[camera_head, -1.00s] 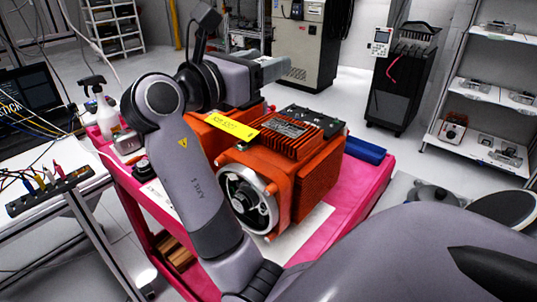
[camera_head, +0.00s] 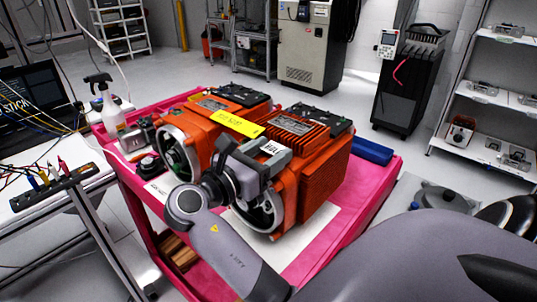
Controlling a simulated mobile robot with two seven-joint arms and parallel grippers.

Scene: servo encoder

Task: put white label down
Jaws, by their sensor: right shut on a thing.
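A small white label (camera_head: 272,148) with dark lettering shows at the tip of my right gripper (camera_head: 268,158). My right gripper is shut on it, in front of the nearer orange motor (camera_head: 322,172). The fingertips are small and partly hidden by the gripper body, and I cannot tell whether the label touches the motor. Part of the nearer motor's round front is hidden behind my gripper and wrist. My left gripper is not in view.
Both motors, the second one (camera_head: 196,128) at left, stand on a pink cart (camera_head: 352,205). A blue block (camera_head: 369,150) lies at the cart's right. A white card (camera_head: 158,190), a dark round part (camera_head: 150,165) and a spray bottle (camera_head: 107,105) are at left.

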